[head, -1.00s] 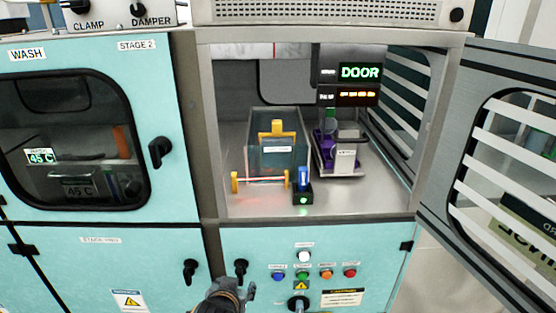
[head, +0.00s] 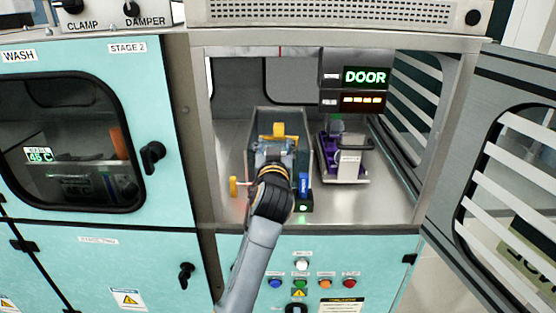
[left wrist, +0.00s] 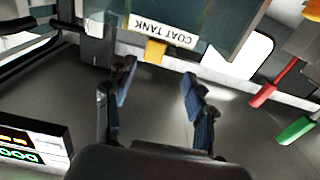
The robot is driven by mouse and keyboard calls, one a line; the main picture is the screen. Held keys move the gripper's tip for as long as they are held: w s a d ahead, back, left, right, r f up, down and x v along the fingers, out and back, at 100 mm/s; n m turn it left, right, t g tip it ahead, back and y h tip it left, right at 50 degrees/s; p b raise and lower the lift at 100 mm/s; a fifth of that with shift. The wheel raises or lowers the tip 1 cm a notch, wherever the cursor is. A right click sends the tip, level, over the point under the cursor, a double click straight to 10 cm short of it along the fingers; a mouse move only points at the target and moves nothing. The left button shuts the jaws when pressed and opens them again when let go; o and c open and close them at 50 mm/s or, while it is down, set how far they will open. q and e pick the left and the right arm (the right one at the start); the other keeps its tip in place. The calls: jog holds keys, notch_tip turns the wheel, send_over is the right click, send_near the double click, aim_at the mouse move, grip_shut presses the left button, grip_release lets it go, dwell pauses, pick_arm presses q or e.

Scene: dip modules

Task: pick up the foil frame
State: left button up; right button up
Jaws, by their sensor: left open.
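I cannot make out for sure which thing is the foil frame. A grey tank (head: 292,116) stands inside the open chamber, with a yellow piece (head: 278,131) at its top. In the left wrist view the tank (left wrist: 222,22) reads "COAT TANK" upside down, with a yellow tab (left wrist: 156,51) below the label. My left gripper (head: 272,146) is inside the chamber in front of the tank and hides much of its front. In the left wrist view the left gripper (left wrist: 158,74) is open, with nothing between its fingers. My right gripper is not in view.
A purple device (head: 329,157) with a white labelled block (head: 348,165) stands right of the tank. A DOOR display (head: 364,77) hangs above. The slatted door (head: 490,150) stands open at right.

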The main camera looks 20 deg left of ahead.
aim_at(279, 134)
pick_arm(q)
jog(key=x, duration=0.3)
jog(key=shift+d+f, duration=0.1)
jog(key=shift+d, duration=0.15)
jog(key=shift+w+p, duration=0.3)
jog(key=shift+w+a, duration=0.15)
jog(key=shift+w, duration=0.05)
jog(key=p+x, duration=0.1)
jog(key=x, duration=0.1)
jog(key=p+x, duration=0.1)
jog(key=x, duration=0.1)
jog(key=shift+d+f, duration=0.1)
jog(key=shift+d, duration=0.1)
jog(key=shift+w+a+f+p, duration=0.1)
jog(key=shift+w+a+p, duration=0.05)
jog(key=shift+w+p, duration=0.2)
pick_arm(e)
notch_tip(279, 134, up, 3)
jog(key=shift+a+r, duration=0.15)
pick_arm(q)
jog(key=shift+c, duration=0.2)
grip_shut()
